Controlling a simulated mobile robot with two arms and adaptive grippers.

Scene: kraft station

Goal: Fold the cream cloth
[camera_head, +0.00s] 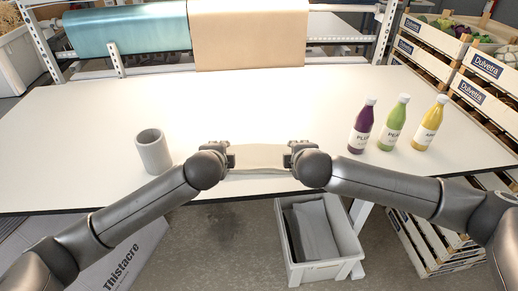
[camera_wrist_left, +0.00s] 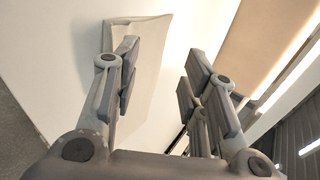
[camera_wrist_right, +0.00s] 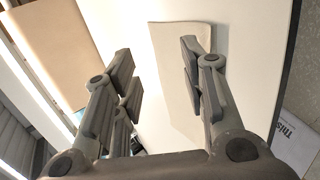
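The cream cloth (camera_head: 258,157) lies near the table's front edge as a narrow, flat strip with rounded corners. Both its ends are partly hidden by my grippers in the head view. My left gripper (camera_head: 229,157) is at its left end and my right gripper (camera_head: 289,157) at its right end. In the left wrist view the fingers stand apart, one over the cloth (camera_wrist_left: 130,62) and one beyond its edge. In the right wrist view the fingers also stand apart, with the cloth (camera_wrist_right: 180,75) behind one finger. Neither gripper is closed on it.
The white table (camera_head: 245,105) is mostly clear. A grey cup (camera_head: 153,152) stands at left. Purple (camera_head: 362,127), green (camera_head: 393,124) and yellow (camera_head: 429,124) bottles stand at right. Teal (camera_head: 125,28) and tan (camera_head: 248,35) rolls sit behind. A grey bin (camera_head: 322,270) is below the front edge.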

